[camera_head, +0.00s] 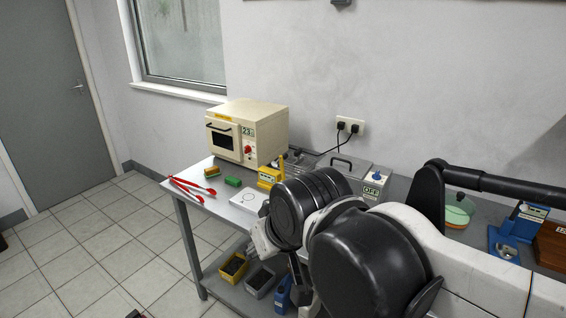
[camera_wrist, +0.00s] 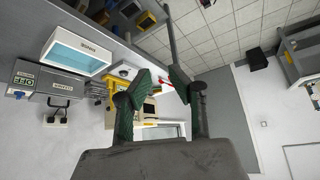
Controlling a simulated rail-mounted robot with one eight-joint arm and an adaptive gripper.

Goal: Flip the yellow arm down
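A yellow device (camera_head: 269,178) with a pale label stands on the bench in front of the beige oven in the head view. A narrow yellow arm (camera_head: 281,164) sticks up at its right side. In the wrist view, yellow parts (camera_wrist: 109,88) show just left of my gripper's left finger, which partly covers them. My gripper (camera_wrist: 160,77) is open in the wrist view, with its two dark green fingers apart and nothing between them. In the head view my own arm hides most of the gripper. I cannot tell its exact distance from the yellow arm.
The beige oven (camera_head: 246,132) stands behind the device. Bins sit below.

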